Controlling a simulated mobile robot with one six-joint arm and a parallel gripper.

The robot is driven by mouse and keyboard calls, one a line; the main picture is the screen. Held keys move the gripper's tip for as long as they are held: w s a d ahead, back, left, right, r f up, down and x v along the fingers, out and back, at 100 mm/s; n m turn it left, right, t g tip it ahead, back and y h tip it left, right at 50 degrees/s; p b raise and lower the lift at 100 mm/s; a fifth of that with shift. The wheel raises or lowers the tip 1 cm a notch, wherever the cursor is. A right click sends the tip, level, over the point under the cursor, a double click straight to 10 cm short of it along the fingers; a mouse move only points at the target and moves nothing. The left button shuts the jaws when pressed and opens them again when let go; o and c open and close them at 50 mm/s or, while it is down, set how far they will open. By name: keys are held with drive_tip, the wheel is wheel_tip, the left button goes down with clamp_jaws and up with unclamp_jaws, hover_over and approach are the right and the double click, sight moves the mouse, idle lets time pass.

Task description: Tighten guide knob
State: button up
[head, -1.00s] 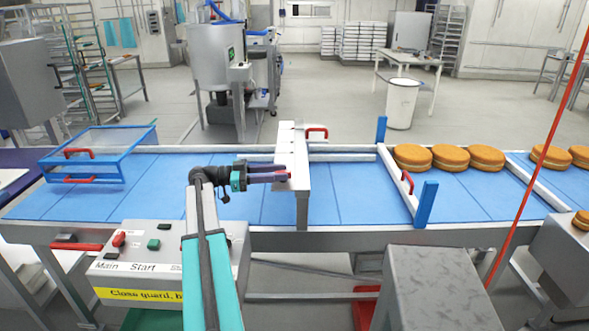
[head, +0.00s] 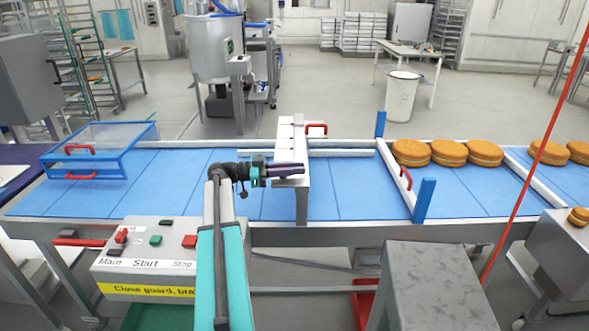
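My gripper (head: 300,169), with dark purple fingers, reaches from the left to the white upright plate (head: 290,140) that stands over the blue belt. Its fingertips lie over the plate's lower front. I see no knob clearly now; the spot where a small red piece showed earlier is covered by the fingers. One finger overlaps the other in this view, so I cannot tell whether they are open or shut on something.
A second rail with a red handle (head: 406,180) and blue posts (head: 425,200) stands to the right, before several round cakes (head: 448,153). A blue-framed guard (head: 100,150) is at left. The control box (head: 150,255) and a grey metal box (head: 435,285) are in front.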

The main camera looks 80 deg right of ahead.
clamp_jaws()
drive_tip(key=shift+f+m+y+b, duration=0.15)
drive_tip(key=shift+m+y+b, duration=0.25)
drive_tip(key=shift+y+b, duration=0.35)
drive_tip(key=shift+a+r+m+g+y+b, duration=0.2)
drive_tip(key=shift+a+m+g+y+b, duration=0.15)
drive_tip(key=shift+y+b, duration=0.35)
drive_tip(key=shift+d, duration=0.1)
drive_tip(key=o, duration=0.6)
unclamp_jaws()
drive_tip(key=shift+o, duration=0.2)
